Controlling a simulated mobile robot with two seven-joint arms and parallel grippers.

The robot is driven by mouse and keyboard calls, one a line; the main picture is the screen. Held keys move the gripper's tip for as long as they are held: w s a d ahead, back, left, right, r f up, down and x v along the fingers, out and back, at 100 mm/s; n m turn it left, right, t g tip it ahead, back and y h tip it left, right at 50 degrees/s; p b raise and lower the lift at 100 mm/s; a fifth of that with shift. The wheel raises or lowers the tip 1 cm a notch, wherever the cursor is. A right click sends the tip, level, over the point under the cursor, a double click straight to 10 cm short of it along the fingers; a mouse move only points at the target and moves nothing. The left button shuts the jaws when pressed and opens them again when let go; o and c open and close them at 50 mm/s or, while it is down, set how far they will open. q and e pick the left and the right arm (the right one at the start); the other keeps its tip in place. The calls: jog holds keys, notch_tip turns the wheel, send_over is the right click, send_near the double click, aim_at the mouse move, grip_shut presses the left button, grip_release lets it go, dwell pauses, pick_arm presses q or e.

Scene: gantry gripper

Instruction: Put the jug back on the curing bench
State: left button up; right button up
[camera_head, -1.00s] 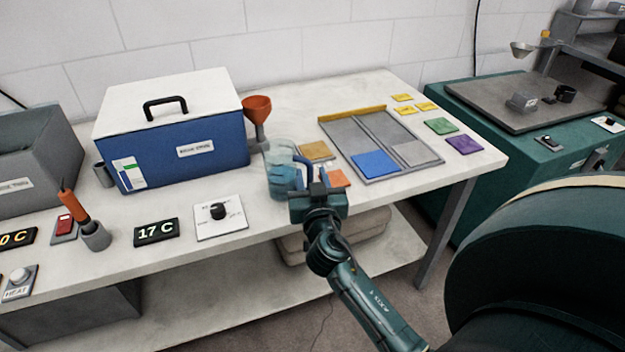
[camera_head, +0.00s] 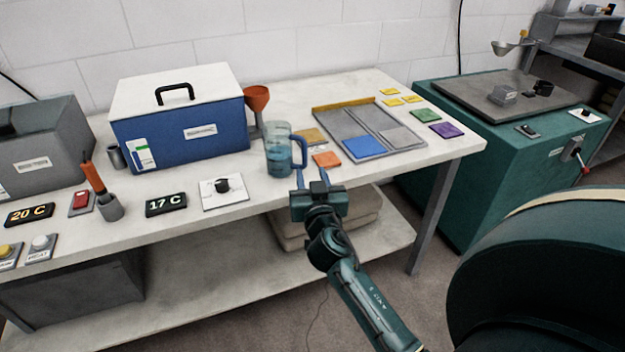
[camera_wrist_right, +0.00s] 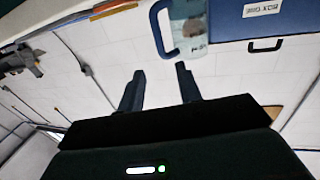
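The jug (camera_head: 279,157) is clear with a blue handle and bluish contents. It stands upright on the white bench (camera_head: 255,187) near the front edge, right of the dial plate. My right gripper (camera_head: 311,178) is in front of the jug and just right of it, apart from it. In the right wrist view the two fingers (camera_wrist_right: 160,88) are spread with nothing between them, and the jug (camera_wrist_right: 190,25) with its handle shows beyond the fingertips. My left gripper is not in view.
A blue box with a white lid (camera_head: 185,130) stands behind left, with an orange funnel (camera_head: 257,100) beside it. An orange tile (camera_head: 326,160) and a grey tray (camera_head: 398,150) lie to the right. A dial plate (camera_head: 223,192) is left of the jug.

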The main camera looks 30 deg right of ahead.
jog(key=shift+s+a, duration=0.15)
jog(key=shift+s, duration=0.1)
jog(key=s+a+f+n+g+y, duration=0.2)
jog(key=s+a+f+y, duration=0.4)
jog(key=s+a, duration=0.4)
jog(key=s+a+f+n+g+y, duration=0.2)
jog(key=s+a+f+n+y, duration=0.3)
jog(key=s+a, duration=0.5)
notch_tip(320, 180, down, 2)
jog(key=shift+s+a+f+n+g+y, duration=0.15)
jog(key=shift+s+a+n+g+y, duration=0.15)
jog(key=shift+s+a+g+y, duration=0.25)
jog(key=shift+s+d, duration=0.15)
jog(key=shift+d, duration=0.05)
